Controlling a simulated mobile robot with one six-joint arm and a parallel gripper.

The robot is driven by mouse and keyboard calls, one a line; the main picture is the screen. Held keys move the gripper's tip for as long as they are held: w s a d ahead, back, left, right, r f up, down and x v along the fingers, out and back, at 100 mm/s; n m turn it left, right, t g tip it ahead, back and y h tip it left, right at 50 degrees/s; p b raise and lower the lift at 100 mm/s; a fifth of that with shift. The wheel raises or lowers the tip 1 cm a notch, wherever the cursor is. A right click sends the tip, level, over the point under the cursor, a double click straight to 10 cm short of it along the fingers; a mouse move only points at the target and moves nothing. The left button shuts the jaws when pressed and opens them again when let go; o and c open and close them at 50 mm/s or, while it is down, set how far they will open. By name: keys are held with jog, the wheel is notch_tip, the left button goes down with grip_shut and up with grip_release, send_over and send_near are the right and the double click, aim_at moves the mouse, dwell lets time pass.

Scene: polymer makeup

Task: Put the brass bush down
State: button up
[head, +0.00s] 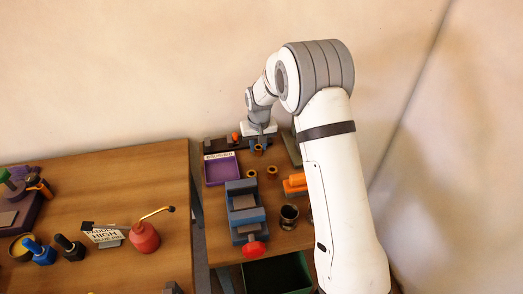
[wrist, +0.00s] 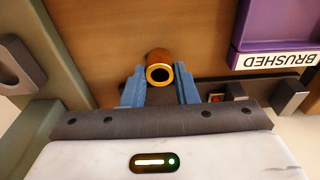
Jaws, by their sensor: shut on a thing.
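My gripper (wrist: 160,86) is shut on a brass bush (wrist: 158,60), which sits between its blue fingertips in the wrist view with its round open end facing the camera. In the head view my gripper (head: 259,142) is at the back of the right-hand bench, with the held bush (head: 258,149) below it. It is just right of the purple tray (head: 222,171). I cannot tell whether the bush touches the bench. Two similar ring-shaped bushes (head: 251,174) (head: 272,170) stand on the wood nearer the front.
The purple tray's label reads BRUSHED (wrist: 278,61). A blue vise (head: 244,203) with a red knob, an orange item (head: 294,184), a dark cup (head: 289,216) and a green bin (head: 277,275) stand nearer the front. A dark rack (head: 217,145) lies behind the tray. A gap separates the left bench (head: 110,190).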

grip_shut()
notch_tip(320, 180, up, 10)
jog(key=b, duration=0.1)
jog(key=r+n+g+y+p, duration=0.15)
jog(key=n+p, duration=0.45)
jog(key=n, duration=1.2)
send_over(216, 146)
jog(key=shift+w+d+f+p, duration=0.15)
jog(key=shift+f+p, duration=0.2)
jog(key=shift+f, duration=2.25)
jog(key=shift+d+f+p, duration=0.15)
jog(key=shift+f+p, duration=0.15)
jog(key=shift+f, duration=2.3)
jog(key=o, duration=0.9)
grip_release()
jog(key=shift+r, duration=0.15)
